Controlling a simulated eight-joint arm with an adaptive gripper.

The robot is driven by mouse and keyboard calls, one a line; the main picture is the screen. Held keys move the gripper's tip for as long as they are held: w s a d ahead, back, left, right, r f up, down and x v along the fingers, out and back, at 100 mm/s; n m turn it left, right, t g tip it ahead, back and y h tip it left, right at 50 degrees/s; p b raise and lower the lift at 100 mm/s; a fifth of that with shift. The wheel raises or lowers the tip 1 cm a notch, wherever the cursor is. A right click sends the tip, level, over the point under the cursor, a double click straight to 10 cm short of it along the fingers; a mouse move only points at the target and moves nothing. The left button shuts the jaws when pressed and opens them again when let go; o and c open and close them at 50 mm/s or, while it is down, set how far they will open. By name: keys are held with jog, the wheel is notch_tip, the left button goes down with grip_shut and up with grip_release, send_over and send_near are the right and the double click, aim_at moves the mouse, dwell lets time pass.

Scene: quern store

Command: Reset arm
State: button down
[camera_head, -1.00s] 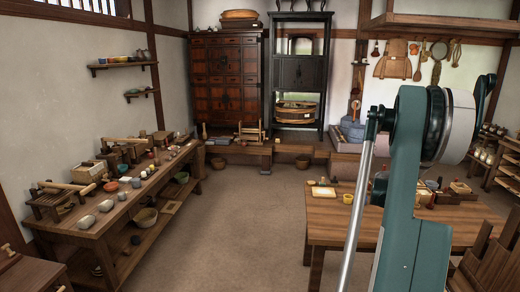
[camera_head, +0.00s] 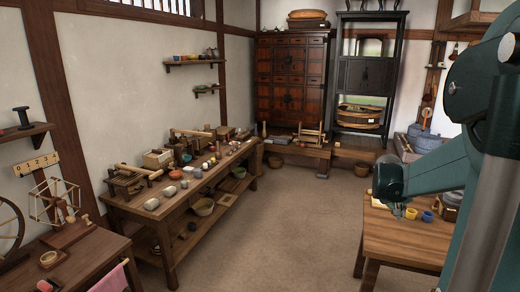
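My teal arm (camera_head: 455,160) fills the right side of the head view. It reaches in from the right edge and ends in a dark rounded joint above the right-hand wooden table (camera_head: 405,245). A small grey part just below that joint looks like my gripper (camera_head: 398,209). It is too small and too much covered to show whether its fingers are apart or together. I see nothing clearly held. Two small yellow and blue cups (camera_head: 411,213) (camera_head: 427,216) stand on the table just right of it.
A long workbench (camera_head: 215,203) with bowls and tools runs along the left wall. A spinning wheel (camera_head: 12,232) stands on a table at the near left. A drawer cabinet (camera_head: 291,85) and a black stand (camera_head: 366,75) are at the back. The middle floor (camera_head: 290,225) is clear.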

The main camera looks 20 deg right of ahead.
jog(key=w+a+r+n+t+y, duration=0.1)
jog(key=a+r+n+t, duration=0.1)
jog(key=a, duration=1.5)
jog(key=w+a+r+n+t+y, duration=0.1)
jog(key=a+r+n+t+y, duration=0.1)
jog(key=a, duration=1.5)
jog(key=s+a+f+n+y, duration=0.1)
jog(key=s+a, duration=0.3)
jog(key=a, duration=0.5)
jog(key=s+a+f+n+t+y, duration=0.1)
jog(key=s+a, duration=0.3)
jog(key=a, duration=0.5)
jog(key=s+a+f+n+y, duration=0.2)
jog(key=s+a+n, duration=0.1)
jog(key=a, duration=0.7)
jog(key=shift+s+t, duration=0.3)
jog(key=shift+s, duration=0.4)
